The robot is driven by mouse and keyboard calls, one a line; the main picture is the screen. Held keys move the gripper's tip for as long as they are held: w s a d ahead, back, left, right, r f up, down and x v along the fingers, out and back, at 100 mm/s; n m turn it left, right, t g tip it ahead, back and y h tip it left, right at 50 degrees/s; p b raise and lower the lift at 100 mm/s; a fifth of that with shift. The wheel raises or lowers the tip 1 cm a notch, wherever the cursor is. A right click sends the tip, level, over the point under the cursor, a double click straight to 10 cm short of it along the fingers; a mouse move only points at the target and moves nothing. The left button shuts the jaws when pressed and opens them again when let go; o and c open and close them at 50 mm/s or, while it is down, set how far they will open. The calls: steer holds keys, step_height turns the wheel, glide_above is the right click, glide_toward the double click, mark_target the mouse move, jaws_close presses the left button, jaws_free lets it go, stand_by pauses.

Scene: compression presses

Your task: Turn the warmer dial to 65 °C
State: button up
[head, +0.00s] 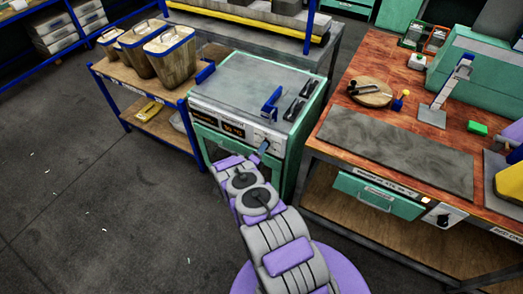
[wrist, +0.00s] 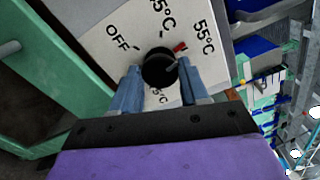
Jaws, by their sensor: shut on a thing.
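The warmer (head: 262,85) is a mint-green cabinet with a grey top and a light front control panel in the head view. In the wrist view its dial (wrist: 159,67) is a round black knob on a pale plate. A red mark (wrist: 181,48) sits at the knob's upper right, pointing near 55°C. My gripper (wrist: 158,75) has its blue fingers on either side of the knob, closed on it. In the head view my gripper (head: 261,152) reaches the panel's right part.
An amber display (head: 233,131) is left of the dial, its digits unclear. A wooden-topped workbench (head: 340,180) with a grey mat stands close on the right. A shelf cart (head: 130,80) with wooden bins is at the left. The floor at the lower left is clear.

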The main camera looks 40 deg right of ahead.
steer(key=shift+s+f+m+b, duration=0.1)
steer(key=shift+f+m+b, duration=0.1)
steer(key=shift+m, duration=3.25)
steer(key=shift+f+m+b, duration=0.1)
steer(key=shift+m+b, duration=0.05)
steer(key=shift+m, duration=3.3)
steer(key=shift+r, duration=0.1)
steer(key=o, duration=1.1)
steer(key=shift+r, duration=0.1)
steer(key=shift+c, duration=0.2)
steer(key=shift+a, duration=0.1)
steer(key=b+v, duration=0.1)
steer(key=v, duration=1.6)
